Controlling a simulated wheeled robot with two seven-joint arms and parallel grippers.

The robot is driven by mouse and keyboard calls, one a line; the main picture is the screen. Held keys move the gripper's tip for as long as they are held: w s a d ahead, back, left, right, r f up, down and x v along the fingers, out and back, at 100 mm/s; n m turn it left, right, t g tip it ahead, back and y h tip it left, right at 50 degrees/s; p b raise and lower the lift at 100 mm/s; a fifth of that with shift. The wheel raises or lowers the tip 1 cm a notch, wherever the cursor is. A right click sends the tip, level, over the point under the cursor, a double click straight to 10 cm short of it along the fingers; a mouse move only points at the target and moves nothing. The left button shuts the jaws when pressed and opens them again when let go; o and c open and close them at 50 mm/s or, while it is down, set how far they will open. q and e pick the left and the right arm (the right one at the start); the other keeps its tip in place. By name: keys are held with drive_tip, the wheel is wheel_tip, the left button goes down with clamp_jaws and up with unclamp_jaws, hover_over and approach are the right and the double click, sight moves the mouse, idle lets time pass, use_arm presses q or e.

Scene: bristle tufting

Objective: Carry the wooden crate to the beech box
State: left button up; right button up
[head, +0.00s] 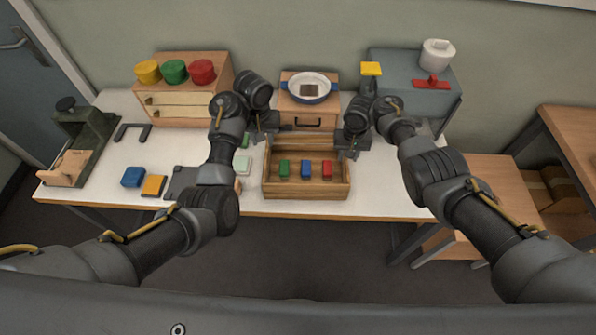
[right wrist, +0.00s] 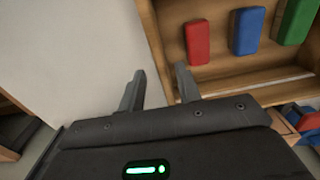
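The wooden crate (head: 306,190) stands upright at the front edge of the white table, with a green, a blue and a red block inside. It also shows in the right wrist view (right wrist: 212,78). My left gripper (head: 264,138) is at the crate's far left corner; its finger gap is too small to make out. My right gripper (head: 346,154) is at the crate's right end. In the right wrist view its fingers (right wrist: 162,88) are apart, with the crate's end wall running between them. A light wooden box with a dark handle (head: 308,116) stands just behind the crate and may be the beech box.
A white dish (head: 309,87) sits on that box. A wooden drawer unit (head: 185,98) with coloured pots stands back left, a grey cabinet (head: 410,80) back right. Blue (head: 133,177) and orange (head: 154,186) blocks lie left. The table right of the crate looks clear.

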drive_tip(key=shift+w+f, duration=0.15)
drive_tip(key=shift+w, duration=0.05)
drive_tip(key=shift+w+f, duration=0.3)
drive_tip(key=shift+w, duration=0.15)
use_arm(q)
drive_tip(key=shift+w+r, duration=0.15)
drive_tip(key=shift+w, duration=0.2)
use_arm(e)
wheel_tip(320, 180, up, 12)
drive_tip(key=shift+s, duration=0.1)
